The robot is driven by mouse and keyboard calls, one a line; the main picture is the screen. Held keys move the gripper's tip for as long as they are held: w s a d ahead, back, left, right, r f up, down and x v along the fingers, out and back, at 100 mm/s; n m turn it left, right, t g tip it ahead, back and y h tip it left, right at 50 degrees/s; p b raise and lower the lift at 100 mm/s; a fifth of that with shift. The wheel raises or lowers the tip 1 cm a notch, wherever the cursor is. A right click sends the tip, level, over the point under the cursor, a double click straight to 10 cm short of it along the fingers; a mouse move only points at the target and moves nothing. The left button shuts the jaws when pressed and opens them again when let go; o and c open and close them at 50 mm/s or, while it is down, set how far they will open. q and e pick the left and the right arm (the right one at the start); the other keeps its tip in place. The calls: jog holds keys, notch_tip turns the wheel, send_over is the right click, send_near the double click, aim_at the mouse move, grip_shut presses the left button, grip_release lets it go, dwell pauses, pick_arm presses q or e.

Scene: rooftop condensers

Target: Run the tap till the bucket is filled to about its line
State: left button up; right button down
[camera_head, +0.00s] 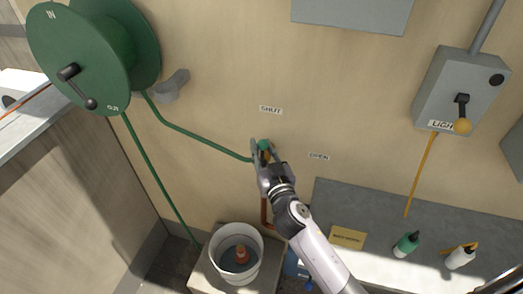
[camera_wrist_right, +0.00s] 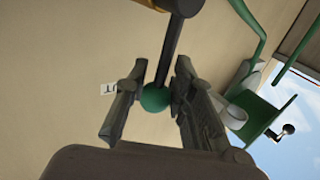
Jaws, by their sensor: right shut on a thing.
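The tap has a dark lever (camera_wrist_right: 172,50) with a green ball knob (camera_wrist_right: 155,98), and the knob also shows in the head view (camera_head: 264,145). My right gripper (camera_head: 262,150) is closed around the knob end of the lever, one finger on each side. The knob points up toward the SHUT label (camera_head: 270,110); the OPEN label (camera_head: 319,157) is to the lower right. A white bucket (camera_head: 214,246) stands upright below the tap, with an orange cone-shaped thing (camera_head: 242,255) inside. My arm hides the tap's outlet, and I cannot make out a stream or the fill line.
A green hose reel (camera_head: 80,55) is at upper left, its hose running to the tap. A grey LIGHT box (camera_head: 455,90) with a lever is on the right wall.

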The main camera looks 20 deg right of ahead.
jog(key=d+m+t+b, duration=0.1)
jog(key=m+b, duration=0.1)
jog(key=b, duration=0.2)
jog(key=s+d+m+t+h+b, duration=0.1)
jog(key=m+b, duration=0.1)
jog(key=b, duration=0.2)
jog(key=s+d+f+m+t+b, duration=0.1)
jog(key=m+b, duration=0.1)
jog(key=b, duration=0.2)
jog(key=shift+h+b, duration=0.35)
jog(key=shift+h, duration=0.05)
jog(key=c, duration=1.3)
grip_release()
notch_tip(320, 180, up, 10)
